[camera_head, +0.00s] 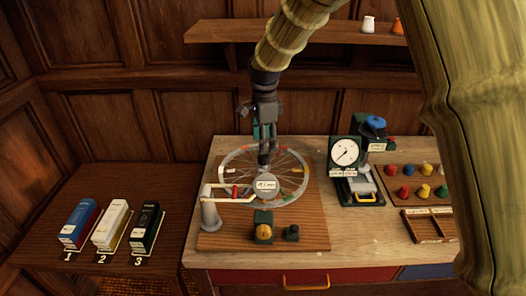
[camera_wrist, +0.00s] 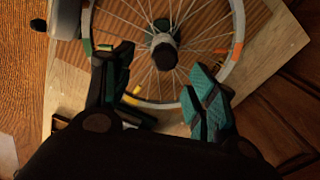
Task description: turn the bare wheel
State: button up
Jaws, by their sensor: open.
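The bare wheel (camera_head: 233,157) is a spoked rim with coloured marks, lying flat over a wooden board on the workbench. I cannot tell whether a finger touches the wheel.
A grey post (camera_head: 210,215) with a pale arm stands at the wheel's left. A yellow knob (camera_head: 263,232) and a dark knob (camera_head: 292,232) sit in front. A gauge device (camera_head: 346,152) and coloured pegs stand right. Three boxes (camera_head: 110,222) stand on the left table.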

aim_at(264, 155)
jog(key=f, duration=0.2)
jog(key=w+f+p, duration=0.1)
jog(key=f, duration=0.2)
jog(key=w+f, duration=0.1)
jog(key=f, duration=0.1)
jog(key=shift+w+a+f+p, duration=0.1)
jog(key=shift+f+p, duration=0.1)
jog(key=shift+p, duration=0.15)
jog(key=shift+s, duration=0.4)
jog(key=shift+s+r, duration=0.65)
jog(key=shift+s, duration=0.2)
jog(key=shift+c, duration=0.9)
jog(key=shift+w+f, duration=0.65)
jog(key=shift+w, duration=0.1)
jog(key=c, duration=0.7)
jog(key=shift+r, duration=0.2)
grip_shut()
